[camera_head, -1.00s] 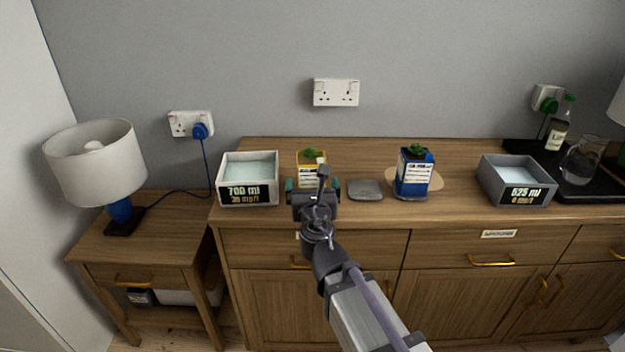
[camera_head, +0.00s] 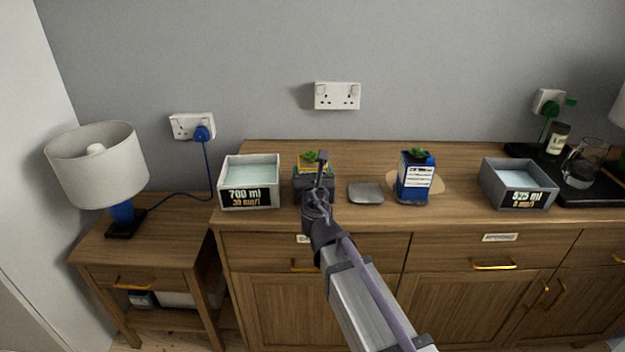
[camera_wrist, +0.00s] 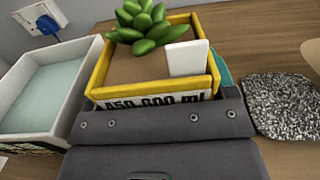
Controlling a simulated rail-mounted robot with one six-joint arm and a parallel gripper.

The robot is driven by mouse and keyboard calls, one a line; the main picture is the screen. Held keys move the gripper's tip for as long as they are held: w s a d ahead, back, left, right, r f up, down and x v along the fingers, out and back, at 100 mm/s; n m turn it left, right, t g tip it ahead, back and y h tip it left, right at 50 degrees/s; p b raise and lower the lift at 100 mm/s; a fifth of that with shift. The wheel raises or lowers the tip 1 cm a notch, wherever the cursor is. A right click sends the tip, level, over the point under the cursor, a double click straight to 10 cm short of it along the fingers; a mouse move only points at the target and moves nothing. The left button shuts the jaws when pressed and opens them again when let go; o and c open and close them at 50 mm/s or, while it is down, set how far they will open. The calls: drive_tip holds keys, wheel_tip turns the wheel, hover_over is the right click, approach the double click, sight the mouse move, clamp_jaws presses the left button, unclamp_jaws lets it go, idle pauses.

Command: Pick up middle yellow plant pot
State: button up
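The yellow plant pot (camera_head: 314,168) stands on the sideboard between the white tray and a grey pad, mostly hidden behind my gripper in the head view. In the wrist view the pot (camera_wrist: 98,78) has a yellow rim, brown soil, a green succulent (camera_wrist: 148,27) and a white card. Its label reads about 600 ml, partly covered. My gripper (camera_head: 314,178) is right at the front of the pot. In the wrist view a teal finger pad shows against the pot's right side; the left finger is hidden. Whether the fingers press on the pot is unclear.
A white 700 ml tray (camera_head: 249,196) stands close at left. A grey pad (camera_head: 366,193) lies at right, then a blue plant pot (camera_head: 416,178) and a grey 525 ml tray (camera_head: 519,184). A lamp (camera_head: 97,165) stands on the side table. Sideboard behind the pot is clear.

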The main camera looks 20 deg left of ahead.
drive_tip(key=c, duration=0.6)
wheel_tip(320, 180, up, 10)
drive_tip(key=p, duration=1)
drive_tip(key=shift+r, duration=0.2)
